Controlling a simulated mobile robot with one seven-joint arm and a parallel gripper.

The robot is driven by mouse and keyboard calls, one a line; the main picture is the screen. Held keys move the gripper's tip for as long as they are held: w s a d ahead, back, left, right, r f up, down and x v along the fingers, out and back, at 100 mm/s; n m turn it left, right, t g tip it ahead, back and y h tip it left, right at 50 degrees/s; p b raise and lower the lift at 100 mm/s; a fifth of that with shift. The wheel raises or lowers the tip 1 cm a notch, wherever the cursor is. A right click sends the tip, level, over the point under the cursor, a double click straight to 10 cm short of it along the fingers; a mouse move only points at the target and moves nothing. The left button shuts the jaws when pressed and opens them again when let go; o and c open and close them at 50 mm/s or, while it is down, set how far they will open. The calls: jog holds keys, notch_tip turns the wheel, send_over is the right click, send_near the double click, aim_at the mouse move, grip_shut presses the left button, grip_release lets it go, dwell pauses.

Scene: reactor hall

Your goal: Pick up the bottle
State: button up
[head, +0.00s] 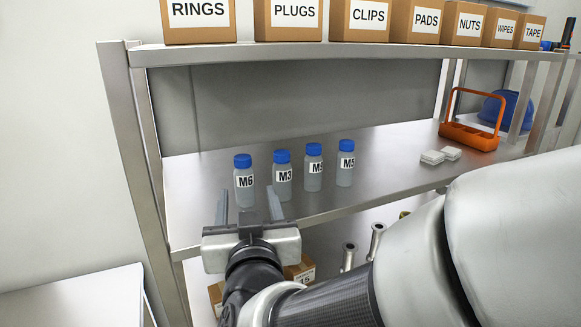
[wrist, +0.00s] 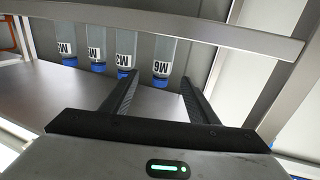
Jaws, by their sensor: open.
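Several clear bottles with blue caps stand upright in a row on the metal shelf (head: 390,142). From the left they are the M6 bottle (head: 244,183), the M3 bottle (head: 283,174), and two bottles that both seem to read M5, one third (head: 313,167) and one at the right end (head: 346,163). My gripper (head: 247,197) is open and empty at the shelf's front edge, facing the M6 bottle. In the wrist view, which is upside down, the M6 bottle (wrist: 163,58) lies just beyond and between the fingertips (wrist: 158,79), apart from them.
Labelled boxes, including RINGS (head: 198,20) and PLUGS (head: 288,19), line the upper shelf (head: 300,53). An orange carrier (head: 470,134), small white blocks (head: 432,157) and a blue helmet (head: 497,110) sit at right. A shelf post (head: 135,150) stands left of the M6 bottle.

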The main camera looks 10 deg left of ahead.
aim_at(247, 180)
jog(key=x, duration=0.8)
jog(key=shift+w+a+f, duration=0.1)
jog(key=shift+w, duration=0.2)
jog(key=shift+a+p+x, duration=0.15)
jog(key=shift+p+x, duration=0.3)
jog(key=shift+x, duration=0.9)
jog(key=shift+a+p+x, duration=0.1)
jog(key=shift+p+x, duration=0.3)
jog(key=shift+x, duration=0.9)
jog(key=shift+s, duration=0.1)
jog(key=c, duration=1.1)
